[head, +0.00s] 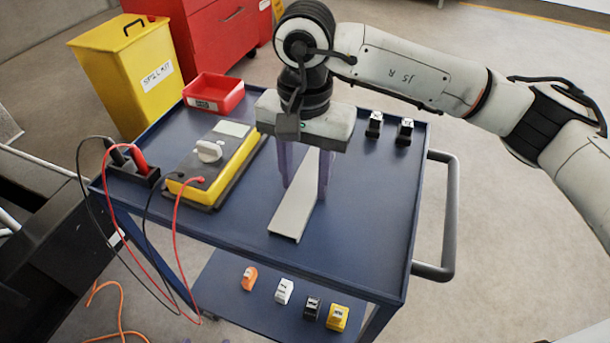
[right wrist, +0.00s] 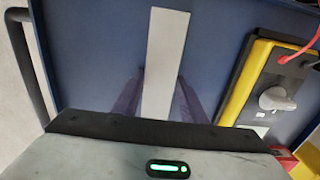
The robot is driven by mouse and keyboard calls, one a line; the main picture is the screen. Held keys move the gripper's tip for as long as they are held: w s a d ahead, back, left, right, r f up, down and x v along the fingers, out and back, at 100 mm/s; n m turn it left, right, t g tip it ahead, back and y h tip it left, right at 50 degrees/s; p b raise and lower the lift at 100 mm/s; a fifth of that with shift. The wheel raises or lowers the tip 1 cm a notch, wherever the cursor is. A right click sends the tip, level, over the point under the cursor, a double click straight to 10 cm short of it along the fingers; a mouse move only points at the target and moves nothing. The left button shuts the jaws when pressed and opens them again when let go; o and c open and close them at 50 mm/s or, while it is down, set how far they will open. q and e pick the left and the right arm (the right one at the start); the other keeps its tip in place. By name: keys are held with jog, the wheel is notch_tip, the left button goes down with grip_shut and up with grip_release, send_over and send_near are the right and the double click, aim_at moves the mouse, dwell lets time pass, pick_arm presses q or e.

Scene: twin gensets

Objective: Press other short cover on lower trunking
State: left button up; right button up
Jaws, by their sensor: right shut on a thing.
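A short pale grey cover (head: 296,205), a long flat strip with a folded edge, is on the blue cart top, its near end toward the front edge. My right gripper (head: 305,185) points down over the cart with its purple fingers shut on the cover. In the right wrist view the cover (right wrist: 164,60) runs away between the two fingers (right wrist: 160,98). I cannot tell whether the cover still touches the cart top. The lower trunking is not seen in either view.
The blue cart (head: 365,225) also carries a yellow tester (head: 212,160) with red and black leads, a red bin (head: 214,93) and two small blocks (head: 374,124). Several small coloured items (head: 284,290) lie on its lower shelf. A yellow spill-kit bin (head: 130,75) stands behind.

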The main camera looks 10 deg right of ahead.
aim_at(305, 186)
jog(key=shift+r+p, duration=0.5)
jog(key=shift+r, duration=0.85)
jog(key=shift+r+p, duration=1.4)
jog(key=shift+r, duration=1.2)
